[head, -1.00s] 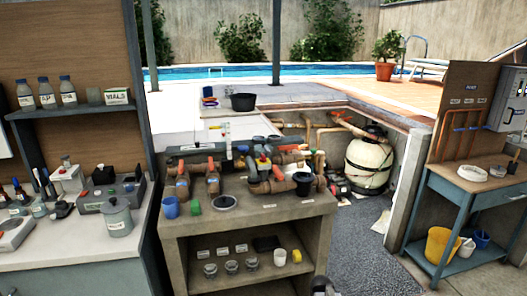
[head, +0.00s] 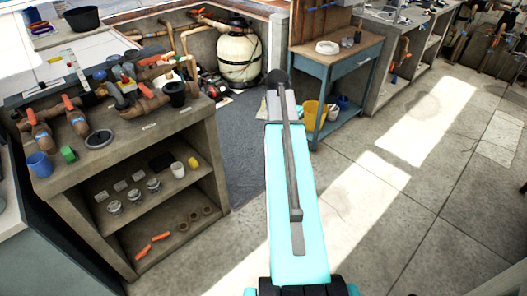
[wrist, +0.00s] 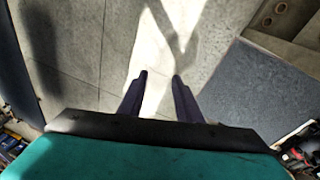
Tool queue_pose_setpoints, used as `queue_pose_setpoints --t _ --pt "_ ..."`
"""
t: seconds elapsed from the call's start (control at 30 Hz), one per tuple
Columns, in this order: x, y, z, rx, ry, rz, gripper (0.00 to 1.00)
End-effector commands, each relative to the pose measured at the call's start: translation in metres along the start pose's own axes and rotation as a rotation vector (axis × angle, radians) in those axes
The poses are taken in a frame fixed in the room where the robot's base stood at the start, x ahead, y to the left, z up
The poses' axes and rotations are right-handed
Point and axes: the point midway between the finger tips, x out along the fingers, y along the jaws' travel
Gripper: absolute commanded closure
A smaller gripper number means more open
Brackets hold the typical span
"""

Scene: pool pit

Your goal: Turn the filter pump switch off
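The filter pump switch cannot be made out in either current view. The cream filter tank (head: 238,55) stands in the pit left of this bench. My gripper (wrist: 159,76) shows in the wrist view with its two dark fingers apart and nothing between them, above the concrete floor. In the head view my teal arm rises in the middle, and the fingers cannot be seen there.
A concrete counter (head: 130,145) with valves and pipes stands at left. A yellow bucket (head: 311,113) sits on the bench's lower shelf. Another counter (head: 385,90) stands beyond the bench. The paved floor (head: 400,215) at right is clear.

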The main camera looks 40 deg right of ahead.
Motion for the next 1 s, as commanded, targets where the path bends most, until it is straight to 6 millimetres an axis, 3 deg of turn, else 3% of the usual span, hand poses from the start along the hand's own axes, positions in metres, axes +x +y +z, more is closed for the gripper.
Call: queue_pose_setpoints --t 0.03,0.2,0.5,0.8,1.0 --pt "-0.018 0.014 -0.017 0.046 0.012 -0.001 0.69" --pt "-0.066 0.06 -0.059 0.193 0.043 0.002 0.69" --pt "-0.156 0.157 -0.118 0.459 0.101 0.008 0.69" --pt "-0.236 0.252 -0.148 0.7 0.152 0.015 0.69" --pt "-0.259 0.281 -0.152 0.773 0.167 0.017 0.69"
